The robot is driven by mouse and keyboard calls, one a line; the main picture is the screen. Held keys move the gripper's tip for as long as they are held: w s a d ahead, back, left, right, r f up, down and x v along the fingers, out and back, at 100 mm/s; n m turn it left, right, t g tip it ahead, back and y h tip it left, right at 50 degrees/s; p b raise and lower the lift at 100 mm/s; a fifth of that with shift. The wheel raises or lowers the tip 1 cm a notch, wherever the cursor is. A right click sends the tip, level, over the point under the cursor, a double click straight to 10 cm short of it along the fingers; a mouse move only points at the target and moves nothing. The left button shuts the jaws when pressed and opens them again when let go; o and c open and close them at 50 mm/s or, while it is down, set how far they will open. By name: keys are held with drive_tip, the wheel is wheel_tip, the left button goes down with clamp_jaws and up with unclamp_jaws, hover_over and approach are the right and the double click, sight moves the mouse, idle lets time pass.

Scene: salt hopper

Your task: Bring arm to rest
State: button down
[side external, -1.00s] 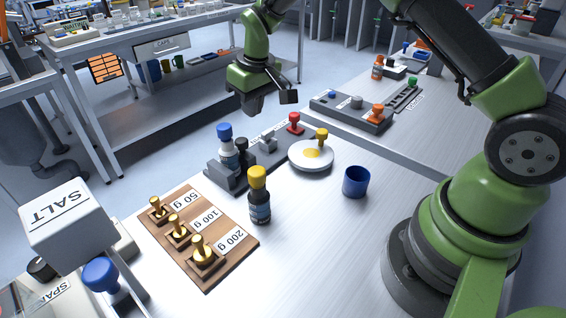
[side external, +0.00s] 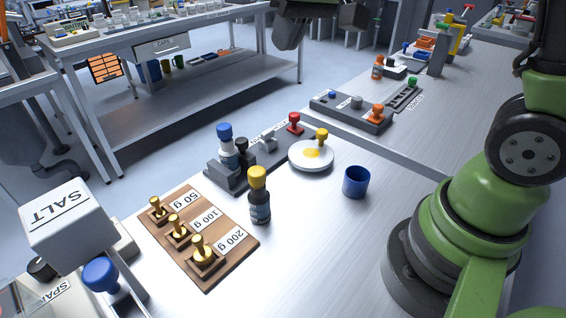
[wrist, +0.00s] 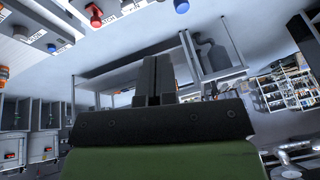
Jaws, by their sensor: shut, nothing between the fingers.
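My gripper (side external: 290,36) hangs at the top edge of the side external view, high above the floor behind the bench and clear of everything on it. Most of the arm above it is out of the frame. In the wrist view the two dark fingers (wrist: 156,80) are pressed together with nothing between them. The white salt hopper (side external: 70,217) stands at the front left of the side external view, far from my gripper.
The bench holds a wooden weight board (side external: 205,262), a yellow-capped bottle (side external: 259,197), a blue-capped bottle (side external: 227,150), a white round dish (side external: 303,160) and a blue cup (side external: 356,182). A grey block with knobs (side external: 345,111) is further back. Air around my gripper looks free.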

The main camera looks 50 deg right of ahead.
drive_tip(key=s+a+r+m+t+y, duration=0.1)
drive_tip(key=s, duration=0.8)
drive_tip(key=s+a+r+m+t, duration=0.1)
drive_tip(key=s+t, duration=0.1)
drive_tip(key=s, duration=0.6)
drive_tip(key=w+d+f+m+g+y, duration=0.1)
drive_tip(key=w+d+f+m+g, duration=0.2)
drive_tip(key=w+m, duration=0.5)
drive_tip(key=w+d+f+m+g, duration=0.2)
drive_tip(key=w+d+m, duration=0.2)
drive_tip(key=w, duration=0.9)
drive_tip(key=w+d+f+m+g+y, duration=0.15)
drive_tip(key=w+d+f+m, duration=0.3)
drive_tip(key=f, duration=0.45)
drive_tip(key=x, duration=0.9)
drive_tip(key=shift+s+a+f, duration=0.15)
drive_tip(key=shift+a+f, duration=0.05)
drive_tip(key=a, duration=0.3)
drive_tip(key=shift+w+f, duration=0.2)
drive_tip(key=shift+w, duration=0.2)
drive_tip(key=shift+w+a, duration=0.1)
drive_tip(key=shift+a, duration=0.4)
